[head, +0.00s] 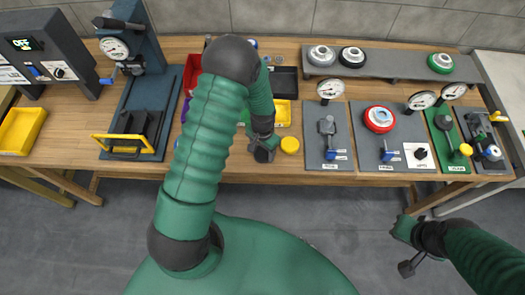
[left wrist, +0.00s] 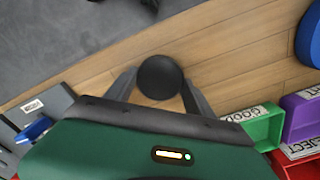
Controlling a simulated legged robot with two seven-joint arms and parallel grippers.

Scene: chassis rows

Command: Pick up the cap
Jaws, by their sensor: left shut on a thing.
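A round black cap (left wrist: 160,77) sits between the two fingers of my left gripper (left wrist: 158,84) in the left wrist view, with a finger on each side of it. In the head view my left gripper (head: 264,152) is over the front part of the wooden table, shut on the cap, which looks like a small dark shape there. I cannot tell whether the cap is clear of the table. My right gripper (head: 410,266) is low at the right, over the floor and away from the table. Its fingers are too small and dark to read.
A yellow round piece (head: 290,145) stands just right of my left gripper. Grey panels with gauges and a red ring (head: 379,119) fill the right side. Coloured bins, including a green one (left wrist: 262,124), lie behind the gripper. A dark blue press (head: 137,110) stands left.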

